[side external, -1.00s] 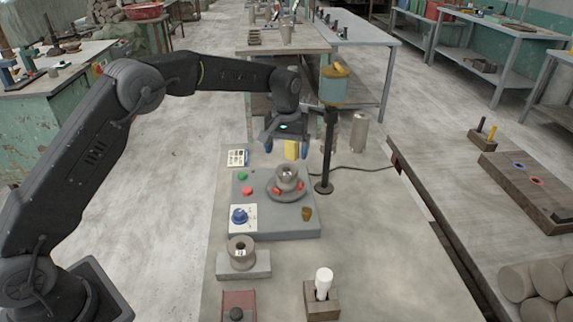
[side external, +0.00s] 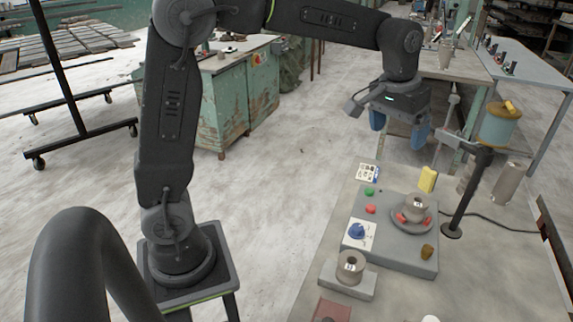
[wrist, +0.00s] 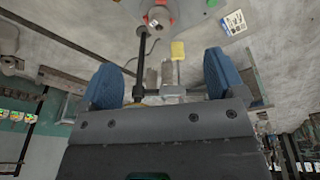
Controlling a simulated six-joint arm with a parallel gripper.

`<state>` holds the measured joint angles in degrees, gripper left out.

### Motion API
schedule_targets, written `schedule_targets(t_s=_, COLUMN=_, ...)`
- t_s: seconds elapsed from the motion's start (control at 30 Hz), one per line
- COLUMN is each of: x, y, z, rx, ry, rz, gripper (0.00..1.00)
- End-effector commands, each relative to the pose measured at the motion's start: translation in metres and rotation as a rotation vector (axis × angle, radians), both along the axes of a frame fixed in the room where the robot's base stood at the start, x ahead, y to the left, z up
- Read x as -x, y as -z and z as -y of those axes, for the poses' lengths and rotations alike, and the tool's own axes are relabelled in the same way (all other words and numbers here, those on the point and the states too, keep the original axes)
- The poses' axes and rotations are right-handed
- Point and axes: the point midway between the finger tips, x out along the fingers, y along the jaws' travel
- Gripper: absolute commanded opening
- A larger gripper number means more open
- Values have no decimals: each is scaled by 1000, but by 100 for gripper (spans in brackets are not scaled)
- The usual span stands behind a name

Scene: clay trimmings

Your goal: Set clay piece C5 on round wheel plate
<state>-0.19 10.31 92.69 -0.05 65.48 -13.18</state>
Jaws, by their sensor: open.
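One grey hollow clay piece (side external: 416,203) stands upright on the round wheel plate (side external: 399,226), with red bits around its foot. A similar labelled clay piece (side external: 351,268) stands on a grey block (side external: 334,282) in front of the wheel base. The labels are too small to read, so I cannot tell which is C5. My gripper (side external: 398,126), with two blue fingers, is open and empty, raised beyond the wheel. In the wrist view my gripper's fingers (wrist: 163,80) are apart with nothing between them. The wheel plate's piece (wrist: 158,14) shows at the top edge there.
The grey base (side external: 384,250) carries buttons and a blue knob (side external: 357,231).

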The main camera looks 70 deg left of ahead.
Motion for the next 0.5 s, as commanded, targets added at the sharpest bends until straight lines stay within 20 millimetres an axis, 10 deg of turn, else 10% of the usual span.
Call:
schedule_targets(t_s=0.2, x=95, y=-23, z=1, rx=-23, ry=85, rz=115, gripper=89)
schedule_targets(t_s=0.5, x=203, y=3, z=1, rx=-62, ry=185, rz=248, gripper=89)
